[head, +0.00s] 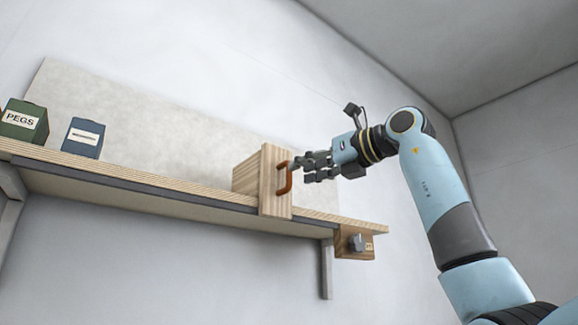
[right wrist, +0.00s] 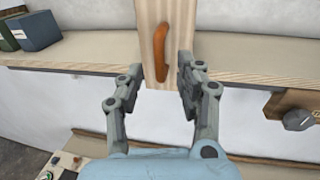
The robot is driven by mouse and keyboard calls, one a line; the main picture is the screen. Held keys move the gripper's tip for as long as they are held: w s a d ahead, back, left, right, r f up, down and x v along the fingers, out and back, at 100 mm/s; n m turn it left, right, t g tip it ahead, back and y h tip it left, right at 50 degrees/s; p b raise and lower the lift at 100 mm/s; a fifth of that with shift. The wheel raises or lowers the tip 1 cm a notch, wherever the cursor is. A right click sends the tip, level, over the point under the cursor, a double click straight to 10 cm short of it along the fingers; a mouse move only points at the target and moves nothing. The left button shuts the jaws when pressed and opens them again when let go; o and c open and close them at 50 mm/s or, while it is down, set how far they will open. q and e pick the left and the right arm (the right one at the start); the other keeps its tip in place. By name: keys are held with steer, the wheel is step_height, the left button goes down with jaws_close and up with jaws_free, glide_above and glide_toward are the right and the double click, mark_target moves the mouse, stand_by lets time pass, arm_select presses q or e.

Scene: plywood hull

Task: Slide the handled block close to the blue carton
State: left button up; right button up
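The handled block (head: 246,178) is a pale wooden block with an orange-brown handle (head: 285,178) on its front plate. It stands on the wooden shelf (head: 180,179), right of the blue carton (head: 84,138), with a wide gap between them. My right gripper (head: 300,166) is at the handle in the head view. In the right wrist view its two fingers (right wrist: 159,84) are spread, one on each side of the handle (right wrist: 161,52), with space between fingers and handle. The blue carton also shows in the right wrist view (right wrist: 37,31). My left gripper is in neither view.
A green carton marked PEGS (head: 24,122) stands left of the blue carton. The shelf between the blue carton and the block is clear. A small wooden panel with a grey knob (head: 355,243) hangs under the shelf's right end.

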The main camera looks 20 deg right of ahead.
mark_target(288, 182)
steer(key=p+x, duration=0.1)
steer(key=x, duration=0.3)
steer(key=shift+r, duration=0.15)
steer(key=shift+w+a+p, duration=0.2)
steer(key=shift+w+p, duration=0.1)
steer(key=shift+w, duration=0.1)
steer(key=shift+c, duration=0.2)
steer(key=c, duration=0.7)
